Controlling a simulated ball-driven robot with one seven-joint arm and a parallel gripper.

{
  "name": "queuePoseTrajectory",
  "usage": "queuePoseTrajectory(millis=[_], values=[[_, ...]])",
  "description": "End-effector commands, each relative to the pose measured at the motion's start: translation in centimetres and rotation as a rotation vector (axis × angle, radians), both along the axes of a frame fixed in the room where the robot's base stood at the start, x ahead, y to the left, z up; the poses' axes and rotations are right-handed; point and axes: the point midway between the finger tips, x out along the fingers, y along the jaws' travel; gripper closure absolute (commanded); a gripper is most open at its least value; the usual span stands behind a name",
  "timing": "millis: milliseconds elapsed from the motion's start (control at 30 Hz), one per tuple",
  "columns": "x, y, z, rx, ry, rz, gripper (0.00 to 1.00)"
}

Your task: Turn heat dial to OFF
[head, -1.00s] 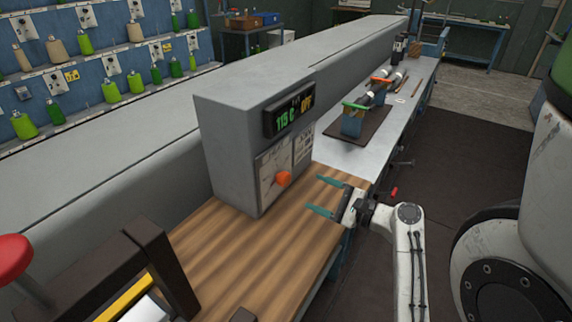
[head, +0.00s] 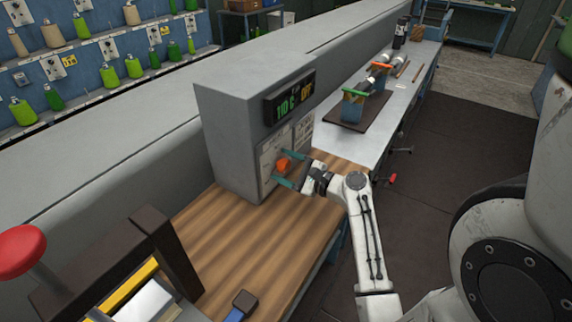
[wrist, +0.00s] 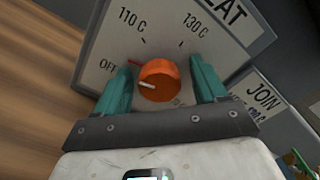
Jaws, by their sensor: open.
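The orange heat dial (wrist: 160,80) sits on a pale plate (wrist: 110,45) marked OFF, 110 C and 130 C. A white line shows on the knob, and a red mark lies beside it toward OFF. I cannot tell the exact setting. In the head view the dial (head: 284,163) is on the front of a grey box (head: 235,150). My gripper (wrist: 161,68) is open, its teal fingers on either side of the knob. Contact cannot be told. In the head view my gripper (head: 279,168) is at the dial.
A second plate (wrist: 265,103), marked JOIN, is right of the dial plate. The wooden bench top (head: 225,240) is clear below the box. A dark frame with a red knob (head: 20,250) stands at front left. A dark mat with a clamp (head: 360,118) lies beyond the box.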

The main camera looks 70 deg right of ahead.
Motion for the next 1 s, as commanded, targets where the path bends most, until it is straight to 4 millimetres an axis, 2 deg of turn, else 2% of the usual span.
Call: queuePoseTrajectory(millis=[200,733,867,1000], values=[[0.0,0.01,-0.01,0.0,0.0,0.0,0.31],[-0.03,-0.01,0.03,-0.001,0.0,0.0,0.81],[-0.02,0.0,-0.06,-0.021,0.004,0.0,0.83],[0.04,0.04,-0.28,-0.14,0.032,0.001,0.83]])
